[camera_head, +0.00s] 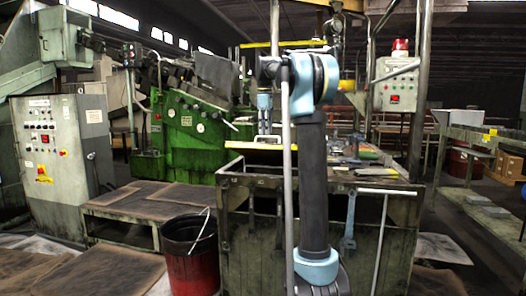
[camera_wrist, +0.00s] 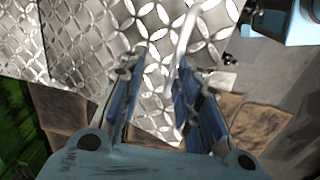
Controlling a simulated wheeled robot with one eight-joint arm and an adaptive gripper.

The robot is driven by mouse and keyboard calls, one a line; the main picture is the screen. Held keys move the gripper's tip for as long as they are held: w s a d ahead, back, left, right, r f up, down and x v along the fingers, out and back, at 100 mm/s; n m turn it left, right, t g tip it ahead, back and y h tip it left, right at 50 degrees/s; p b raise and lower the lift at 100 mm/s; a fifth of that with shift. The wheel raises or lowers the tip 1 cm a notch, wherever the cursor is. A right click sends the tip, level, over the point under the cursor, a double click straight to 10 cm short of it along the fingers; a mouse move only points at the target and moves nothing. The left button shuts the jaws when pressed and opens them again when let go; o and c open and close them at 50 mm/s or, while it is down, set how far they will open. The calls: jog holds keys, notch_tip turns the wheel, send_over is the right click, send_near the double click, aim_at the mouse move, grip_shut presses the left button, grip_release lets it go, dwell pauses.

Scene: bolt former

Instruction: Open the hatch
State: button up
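The hatch (camera_head: 240,146) looks like a flat, yellow-edged panel on top of the dark green bench, with a pale handle (camera_head: 267,138) on it. In the wrist view the hatch is a shiny metal plate (camera_wrist: 120,25) with an oval pattern, and the handle (camera_wrist: 179,50) is a pale, slightly blurred bar. My gripper (camera_head: 265,131) points down at the handle. In the wrist view my gripper (camera_wrist: 160,62) has its fingers apart, with the bar between them, close to the right finger. I cannot tell whether they touch. The hatch looks shut, lying flat.
The green machine (camera_head: 190,125) stands behind the bench (camera_head: 270,215). Tools lie on the bench top right of the hatch. A red and black bucket (camera_head: 190,250) stands at the bench's left. A grey control cabinet (camera_head: 65,160) is at far left. A wrench (camera_head: 349,225) hangs on the bench front.

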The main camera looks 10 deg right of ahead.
aim_at(263, 147)
jog(key=s+f, duration=0.1)
jog(key=f, duration=0.2)
jog(key=s+a+f, duration=0.1)
jog(key=f, duration=0.1)
jog(key=s+f, duration=0.2)
jog(key=f, duration=0.1)
jog(key=shift+a+f, duration=0.3)
jog(key=shift+s, duration=0.1)
